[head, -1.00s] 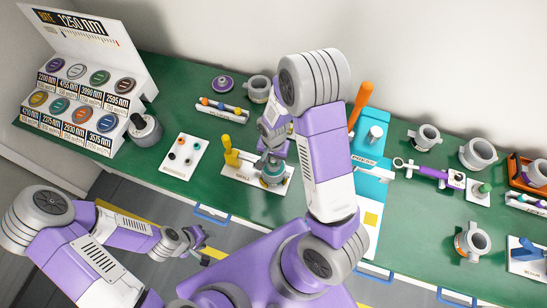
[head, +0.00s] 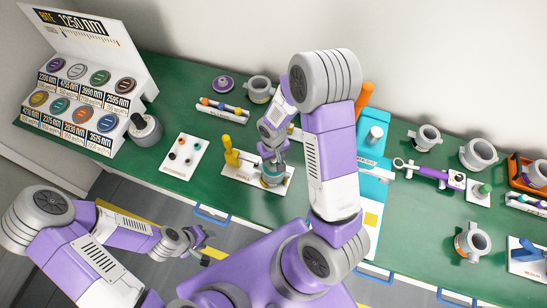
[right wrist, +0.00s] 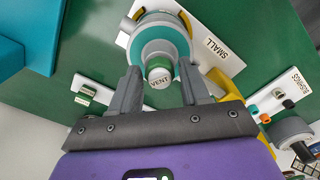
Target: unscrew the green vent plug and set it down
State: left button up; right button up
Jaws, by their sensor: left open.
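The green vent plug (right wrist: 159,74), with a pale top marked VENT, sits in the side of a grey and teal cylindrical part (right wrist: 155,42). That part stands on a white plate marked SMALL (right wrist: 225,62) and also shows in the head view (head: 272,176). My right gripper (right wrist: 160,70) is open, with one fingertip on each side of the plug and visible gaps between. In the head view the right gripper (head: 271,158) is over the part and hides the plug. My left gripper (head: 199,243) is open and empty in front of the bench.
A yellow-handled clamp (head: 232,155) stands beside the part. A teal press (head: 373,150) with an orange lever is close on the right. Bare green bench (head: 215,190) lies in front.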

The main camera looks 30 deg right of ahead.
jog(key=m, duration=1.2)
jog(key=shift+c, duration=0.3)
jog(key=c, duration=0.5)
jog(key=n, duration=0.5)
jog(key=shift+n, duration=0.3)
jog(key=n, duration=0.6)
